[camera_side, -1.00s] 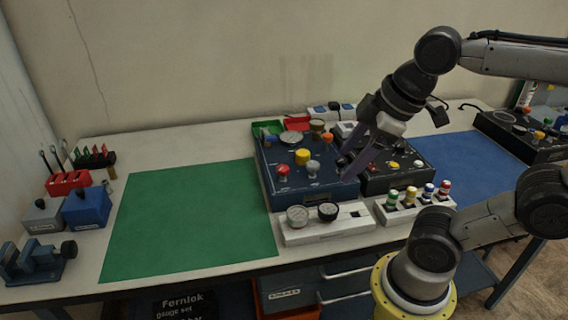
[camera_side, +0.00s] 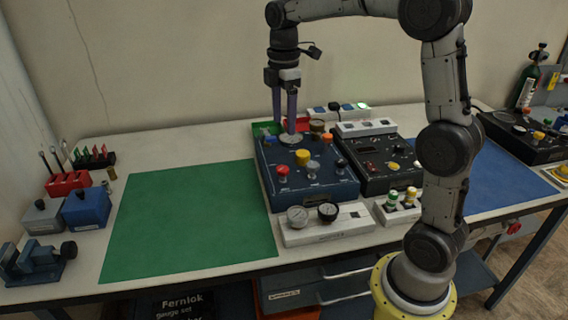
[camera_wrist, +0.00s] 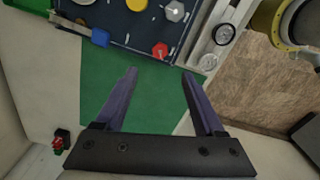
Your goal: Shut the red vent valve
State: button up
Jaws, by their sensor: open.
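The red vent valve (camera_side: 283,172) is a red knob at the left front of the dark blue panel box (camera_side: 330,190). In the wrist view the red knob (camera_wrist: 160,50) shows just beyond and between my fingertips. My gripper (camera_side: 285,130) points down with its two purple fingers apart and nothing between them. In the side view its tips are over the rear left of the panel, by the round gauge, behind the red knob. The wrist view also shows the open fingers (camera_wrist: 159,73). I cannot tell the knob's exact turn.
A white gauge block (camera_side: 335,229) lies in front. The green mat (camera_side: 180,220) at left is clear.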

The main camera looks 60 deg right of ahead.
aim_at(284, 168)
notch_tip(284, 168, down, 13)
jog(key=shift+f, duration=0.1)
dwell(0.4)
grip_shut()
